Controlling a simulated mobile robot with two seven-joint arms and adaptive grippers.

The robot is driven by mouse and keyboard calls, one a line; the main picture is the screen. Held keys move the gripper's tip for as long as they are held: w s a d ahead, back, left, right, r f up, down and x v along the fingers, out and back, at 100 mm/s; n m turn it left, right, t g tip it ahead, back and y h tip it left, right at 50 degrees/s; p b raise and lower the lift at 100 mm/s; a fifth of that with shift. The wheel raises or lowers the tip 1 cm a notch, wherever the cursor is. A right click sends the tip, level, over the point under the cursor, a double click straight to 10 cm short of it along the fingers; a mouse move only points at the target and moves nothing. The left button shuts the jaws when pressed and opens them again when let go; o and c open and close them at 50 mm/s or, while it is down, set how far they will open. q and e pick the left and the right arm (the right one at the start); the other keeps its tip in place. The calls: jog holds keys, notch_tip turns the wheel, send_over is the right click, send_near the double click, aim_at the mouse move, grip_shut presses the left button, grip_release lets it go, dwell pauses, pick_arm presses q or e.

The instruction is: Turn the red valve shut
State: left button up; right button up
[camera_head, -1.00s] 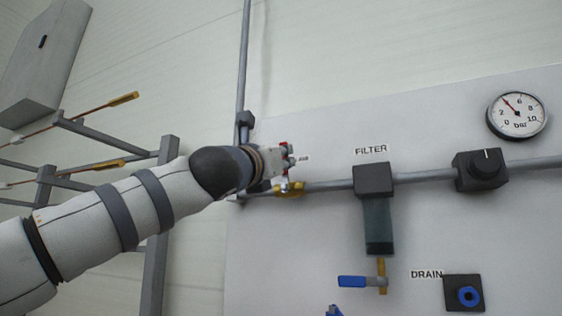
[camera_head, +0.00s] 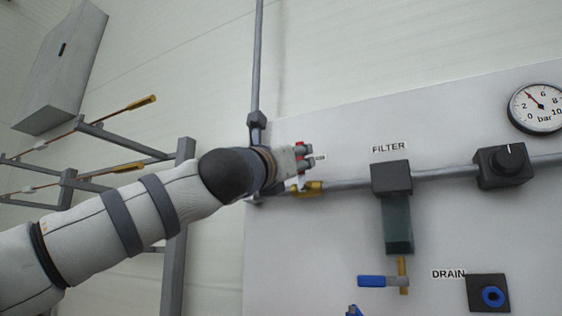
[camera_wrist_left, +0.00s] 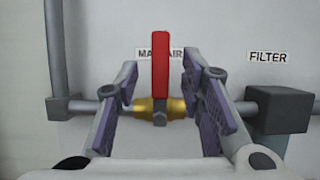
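The red valve handle (camera_wrist_left: 160,64) stands upright in the left wrist view, across the line of the horizontal pipe. It sits on a brass valve body (camera_wrist_left: 173,109), which also shows in the head view (camera_head: 308,188). My left gripper (camera_wrist_left: 163,88) is open, with one finger on each side of the handle and a visible gap on both sides. In the head view my left gripper (camera_head: 304,158) is at the valve and hides most of the handle; only bits of red show. My right gripper is in neither view.
A grey pipe (camera_head: 345,184) runs right from the valve to the filter (camera_head: 391,178) and a black regulator knob (camera_head: 502,166). A pressure gauge (camera_head: 537,108) is above. Rack posts (camera_head: 177,230) stand left.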

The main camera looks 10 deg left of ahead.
pick_arm(q)
jog(key=v, duration=1)
jog(key=shift+s, duration=0.25)
jog(key=shift+a+f, duration=0.1)
